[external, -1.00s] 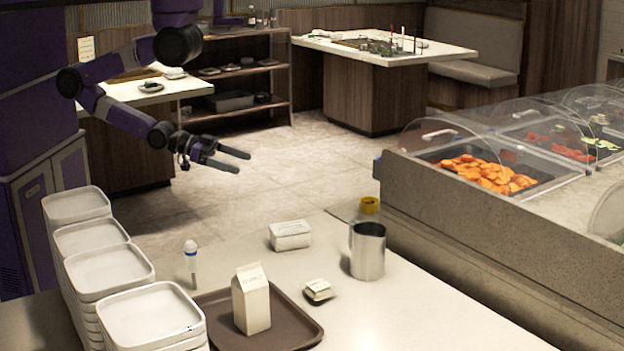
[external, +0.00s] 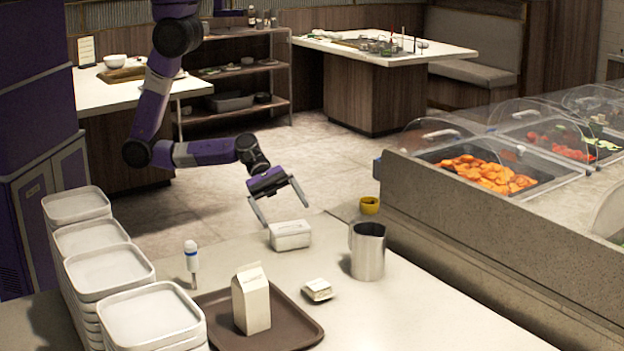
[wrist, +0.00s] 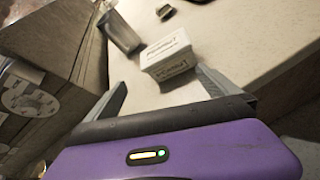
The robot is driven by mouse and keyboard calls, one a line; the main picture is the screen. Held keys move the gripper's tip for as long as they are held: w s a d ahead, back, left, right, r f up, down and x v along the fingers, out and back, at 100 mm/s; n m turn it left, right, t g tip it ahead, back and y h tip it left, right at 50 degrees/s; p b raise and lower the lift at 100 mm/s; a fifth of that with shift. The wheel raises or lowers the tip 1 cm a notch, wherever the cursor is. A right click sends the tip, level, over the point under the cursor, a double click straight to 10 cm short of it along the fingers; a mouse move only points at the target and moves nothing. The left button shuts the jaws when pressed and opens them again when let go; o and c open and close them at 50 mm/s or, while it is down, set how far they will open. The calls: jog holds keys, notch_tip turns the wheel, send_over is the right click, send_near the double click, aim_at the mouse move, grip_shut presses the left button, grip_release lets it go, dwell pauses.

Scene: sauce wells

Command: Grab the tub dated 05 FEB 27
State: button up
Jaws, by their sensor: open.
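A white rectangular tub (external: 290,236) sits on the counter left of the metal pitcher; in the wrist view the tub (wrist: 168,57) shows dark print on its side, too blurred to read as a date. A smaller tub (external: 318,290) lies nearer the camera, right of the tray; it also shows at the top of the wrist view (wrist: 166,12). I cannot read a date on either. My gripper (external: 286,216) is open and empty, its fingers spread just behind and above the larger tub. In the wrist view the tub stands ahead of the fingertips.
A metal pitcher (external: 367,252) stands right of the larger tub, with a yellow-topped item (external: 369,205) behind it. A brown tray (external: 290,337) holds a carton (external: 251,300). A white-and-blue upright object (external: 191,262) and stacked white dishes (external: 150,315) are at left. The food bar (external: 470,240) borders the right.

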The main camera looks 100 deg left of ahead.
aim_at(293, 240)
jog(key=shift+w+d+r+n+g+h, duration=0.1)
jog(key=shift+d+n+g+h, duration=0.5)
jog(key=shift+d+n, duration=0.55)
jog(key=shift+n, duration=0.15)
jog(key=x, duration=0.7)
jog(key=shift+w+d+p, duration=0.15)
jog(key=shift+d+p, duration=0.1)
jog(key=shift+p, duration=0.15)
jog(key=shift+c, duration=0.2)
jog(key=shift+r, duration=0.1)
jog(key=c, duration=1.4)
